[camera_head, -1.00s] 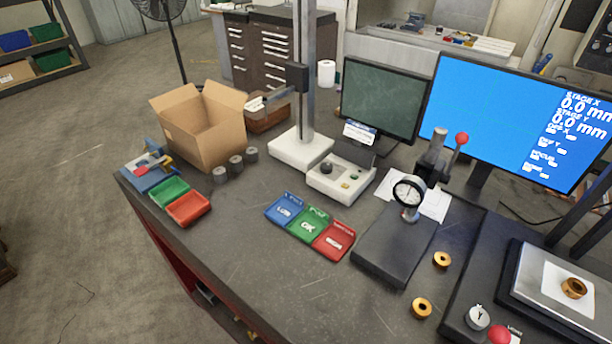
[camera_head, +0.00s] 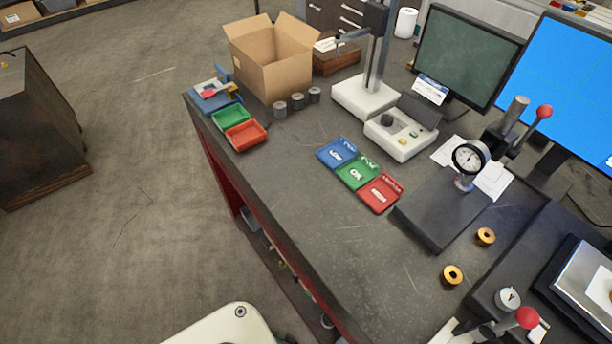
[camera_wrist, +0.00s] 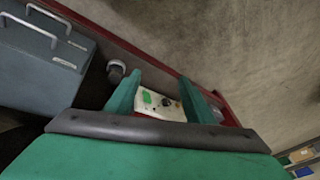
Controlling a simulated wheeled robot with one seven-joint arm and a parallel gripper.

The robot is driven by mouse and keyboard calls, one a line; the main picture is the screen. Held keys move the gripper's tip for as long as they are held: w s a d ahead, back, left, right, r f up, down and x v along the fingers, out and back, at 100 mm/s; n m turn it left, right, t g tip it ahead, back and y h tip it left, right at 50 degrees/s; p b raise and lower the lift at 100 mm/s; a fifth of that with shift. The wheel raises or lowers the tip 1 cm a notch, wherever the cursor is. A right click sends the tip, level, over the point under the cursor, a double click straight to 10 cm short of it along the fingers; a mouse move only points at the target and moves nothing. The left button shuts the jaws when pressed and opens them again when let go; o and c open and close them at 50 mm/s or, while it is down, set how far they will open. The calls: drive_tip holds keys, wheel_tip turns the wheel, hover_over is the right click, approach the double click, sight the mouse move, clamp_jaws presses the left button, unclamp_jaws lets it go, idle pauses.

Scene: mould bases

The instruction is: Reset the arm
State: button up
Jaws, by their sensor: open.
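My gripper (camera_wrist: 160,80) shows in the wrist view, with its two green fingers spread apart and nothing held between them. Beyond the fingers is a white piece with a green patch and dark knobs (camera_wrist: 156,104); I cannot tell what it belongs to. A grey box with metal handles (camera_wrist: 45,55) is at the left of that view, beside a red edge. In the head view the gripper does not show. The dark workbench (camera_head: 300,215) holds blue (camera_head: 337,152), green (camera_head: 357,173) and red (camera_head: 380,194) trays.
An open cardboard box (camera_head: 272,65), a dial gauge stand (camera_head: 440,210), two monitors (camera_head: 465,55) and brass rings (camera_head: 452,275) stand on the bench. A dark cabinet (camera_head: 40,130) is at the left. The floor (camera_head: 130,240) between cabinet and bench is clear.

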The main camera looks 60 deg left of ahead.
drive_tip(key=w+d+r+m+t+h, duration=0.1)
drive_tip(key=w+d+r+t, duration=0.15)
drive_tip(key=d, duration=0.35)
drive_tip(key=w+d+r+m+t+h, duration=0.1)
drive_tip(key=d+r, duration=0.2)
drive_tip(key=d, duration=0.4)
drive_tip(key=w+d+r+m+t+h, duration=0.1)
drive_tip(key=w+d+r+t, duration=0.15)
drive_tip(key=d, duration=0.35)
wheel_tip(320, 180, up, 31)
drive_tip(key=w+d+m+t, duration=0.1)
drive_tip(key=m+t, duration=0.2)
drive_tip(key=t, duration=0.4)
drive_tip(key=shift+w+d+f+t, duration=0.15)
drive_tip(key=shift+w+f+t, duration=0.05)
drive_tip(key=shift+t, duration=0.2)
